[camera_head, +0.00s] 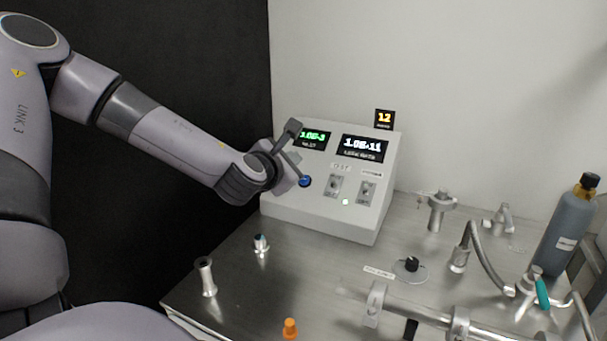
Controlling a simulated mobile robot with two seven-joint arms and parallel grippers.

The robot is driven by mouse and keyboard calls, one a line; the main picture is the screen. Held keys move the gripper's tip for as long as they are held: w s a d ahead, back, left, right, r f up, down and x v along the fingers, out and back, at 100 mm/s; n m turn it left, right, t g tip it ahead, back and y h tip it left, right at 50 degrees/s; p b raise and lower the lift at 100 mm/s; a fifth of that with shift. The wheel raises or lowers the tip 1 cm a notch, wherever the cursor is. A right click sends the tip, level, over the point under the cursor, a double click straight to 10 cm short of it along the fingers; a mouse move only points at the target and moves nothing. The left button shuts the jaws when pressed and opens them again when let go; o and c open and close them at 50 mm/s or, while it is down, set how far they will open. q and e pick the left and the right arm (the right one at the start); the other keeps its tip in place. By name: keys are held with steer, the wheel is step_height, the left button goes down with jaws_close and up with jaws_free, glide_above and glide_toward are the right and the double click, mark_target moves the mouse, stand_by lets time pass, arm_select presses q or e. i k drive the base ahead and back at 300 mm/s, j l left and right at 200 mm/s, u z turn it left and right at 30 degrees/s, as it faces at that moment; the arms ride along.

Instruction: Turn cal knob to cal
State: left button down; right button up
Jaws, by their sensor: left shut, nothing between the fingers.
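A white control box (318,217) with a sloped front stands on the metal table. A round blue knob (305,182) sits on the left part of its front, below the green-lit display (314,137). Two small toggle switches (335,186) (367,193) are to its right. The lettering is too small to tell which control is marked cal. My left gripper (298,175) is shut and empty at the left of the box front, right beside the blue knob. I cannot tell whether it touches the knob. My right gripper is not in view.
A black knob on a round plate (411,265) lies on the table (325,277). Metal pipes (480,260) and a grey bottle (566,236) stand at the right.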

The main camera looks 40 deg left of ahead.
mark_target(412, 264)
steer(key=k+l, duration=0.3)
steer(key=k, duration=0.15)
steer(key=k+l, duration=0.25)
steer(key=k, duration=0.25)
